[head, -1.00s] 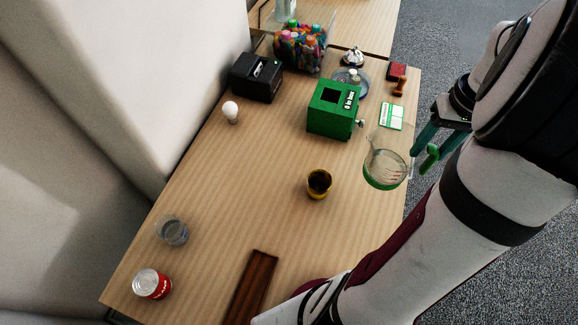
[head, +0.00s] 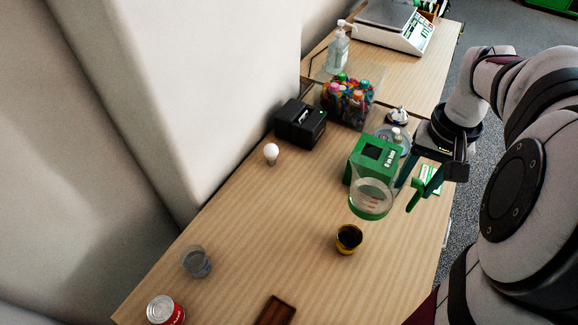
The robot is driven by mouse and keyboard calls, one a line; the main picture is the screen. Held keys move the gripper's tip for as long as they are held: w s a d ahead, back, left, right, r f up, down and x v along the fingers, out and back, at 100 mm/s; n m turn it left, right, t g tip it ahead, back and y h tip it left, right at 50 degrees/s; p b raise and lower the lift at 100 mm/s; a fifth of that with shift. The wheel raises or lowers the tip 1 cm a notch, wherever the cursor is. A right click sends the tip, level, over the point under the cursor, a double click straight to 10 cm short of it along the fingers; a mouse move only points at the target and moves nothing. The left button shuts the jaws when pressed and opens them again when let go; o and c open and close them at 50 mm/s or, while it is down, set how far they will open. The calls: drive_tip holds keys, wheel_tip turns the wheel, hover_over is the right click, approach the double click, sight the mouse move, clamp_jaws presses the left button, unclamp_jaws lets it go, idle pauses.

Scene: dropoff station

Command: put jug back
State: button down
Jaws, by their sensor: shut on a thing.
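The jug (head: 371,196) is clear with red markings, a green base and a green handle. It appears upright in the head view, in front of the green box (head: 362,153), whose lower part it overlaps. My gripper (head: 408,190), with dark green fingers, is at the jug's right side and shut on it by the handle side. The exact contact is hard to make out. I cannot tell the jug's height above the table from this view.
A yellow cup (head: 349,239) with dark contents stands just below the jug. A black printer (head: 300,123), a white bulb (head: 271,152), a glass (head: 196,261), a red can (head: 165,311) and a brown tray (head: 276,312) stand around. The table's middle (head: 265,215) is clear.

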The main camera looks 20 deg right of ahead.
drive_tip(key=m, duration=0.1)
hover_over(351, 199)
drive_tip(key=f, duration=0.5)
drive_tip(key=shift+w+d, duration=0.15)
drive_tip(key=shift+d, duration=0.15)
drive_tip(key=w+a+f, duration=0.6)
drive_tip(key=a+f, duration=0.3)
drive_tip(key=f, duration=0.2)
drive_tip(key=shift+w+a, duration=0.25)
drive_tip(key=shift+w, duration=0.15)
drive_tip(key=shift+f, duration=0.1)
drive_tip(key=shift+c, duration=1.7)
unclamp_jaws()
